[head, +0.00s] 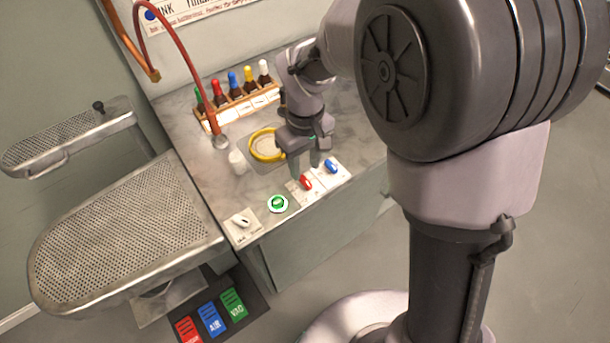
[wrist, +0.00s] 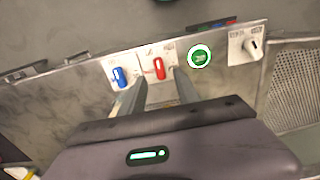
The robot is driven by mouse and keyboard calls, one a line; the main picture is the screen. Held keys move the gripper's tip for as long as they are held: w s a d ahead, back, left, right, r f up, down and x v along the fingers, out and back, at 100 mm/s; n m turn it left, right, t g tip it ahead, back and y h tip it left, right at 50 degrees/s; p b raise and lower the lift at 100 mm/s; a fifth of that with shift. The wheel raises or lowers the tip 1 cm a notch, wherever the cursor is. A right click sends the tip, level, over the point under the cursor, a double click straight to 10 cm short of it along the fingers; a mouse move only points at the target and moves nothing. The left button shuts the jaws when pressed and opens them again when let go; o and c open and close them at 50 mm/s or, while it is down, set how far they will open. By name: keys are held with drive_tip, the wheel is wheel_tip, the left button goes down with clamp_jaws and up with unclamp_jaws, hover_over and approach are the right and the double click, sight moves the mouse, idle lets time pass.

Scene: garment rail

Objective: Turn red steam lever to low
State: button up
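The red lever (head: 306,183) sits on a white plate at the counter's front edge. It also shows in the wrist view (wrist: 159,68), standing roughly upright in the picture, just past and between my fingertips. My gripper (head: 304,169) points down at the plate, close to the red lever. In the wrist view my gripper (wrist: 160,77) has its two fingers apart with nothing between them but the counter and plate behind. Whether a finger touches the lever cannot be told. The plate's printed labels are too small to read.
A blue lever (head: 331,165) is beside the red one. A green round button (head: 277,204) and a white knob (head: 241,220) are on the other side. Behind stand a yellow ring (head: 254,147), a white cup (head: 237,162) and a bottle rack (head: 240,104). A perforated board (head: 120,235) lies left.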

sight(305, 180)
wheel_tip(305, 180, down, 5)
drive_tip(key=shift+b, duration=0.75)
drive_tip(key=shift+c, duration=0.5)
clamp_jaws()
drive_tip(key=m, duration=0.4)
drive_tip(key=shift+m, duration=2.3)
